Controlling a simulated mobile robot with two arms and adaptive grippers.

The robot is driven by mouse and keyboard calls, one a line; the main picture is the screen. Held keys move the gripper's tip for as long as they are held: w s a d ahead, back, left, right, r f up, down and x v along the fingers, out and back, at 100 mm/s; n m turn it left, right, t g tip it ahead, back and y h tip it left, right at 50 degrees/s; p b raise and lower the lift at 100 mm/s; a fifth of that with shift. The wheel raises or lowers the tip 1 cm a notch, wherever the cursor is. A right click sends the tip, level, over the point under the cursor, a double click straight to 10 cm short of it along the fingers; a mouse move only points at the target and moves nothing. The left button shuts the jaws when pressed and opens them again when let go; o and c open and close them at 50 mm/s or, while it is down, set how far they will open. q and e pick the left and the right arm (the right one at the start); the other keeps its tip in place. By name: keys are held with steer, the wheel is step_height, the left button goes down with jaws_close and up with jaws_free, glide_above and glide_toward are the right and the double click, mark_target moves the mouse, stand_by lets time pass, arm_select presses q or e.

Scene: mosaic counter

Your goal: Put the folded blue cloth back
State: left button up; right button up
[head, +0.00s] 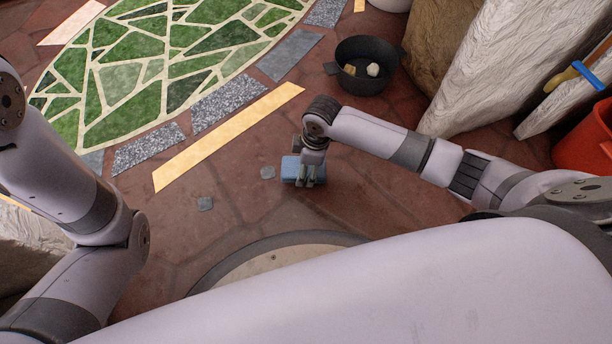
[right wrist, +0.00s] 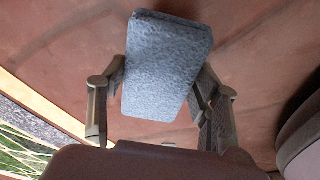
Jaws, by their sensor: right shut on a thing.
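The folded blue cloth (head: 290,169) is a small, thick block in the middle of the head view, over the reddish-brown stone surface. My right gripper (head: 309,180) points down and is shut on it. In the right wrist view the cloth (right wrist: 165,68) fills the space between the two fingers of the right gripper (right wrist: 160,88), one finger against each side. Whether the cloth touches the surface or hangs just above it I cannot tell. My left arm shows at the left of the head view, but its gripper is out of view.
A green mosaic panel (head: 180,50) and a long yellow strip (head: 228,137) lie to the left. A black bowl (head: 366,66) with pale pieces stands behind. Stone slabs (head: 500,60) and a red bucket (head: 588,142) stand at right.

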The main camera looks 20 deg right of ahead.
step_height(320, 180, down, 4)
steer(key=b, duration=0.3)
steer(key=shift+f, duration=0.15)
steer(key=o, duration=1.1)
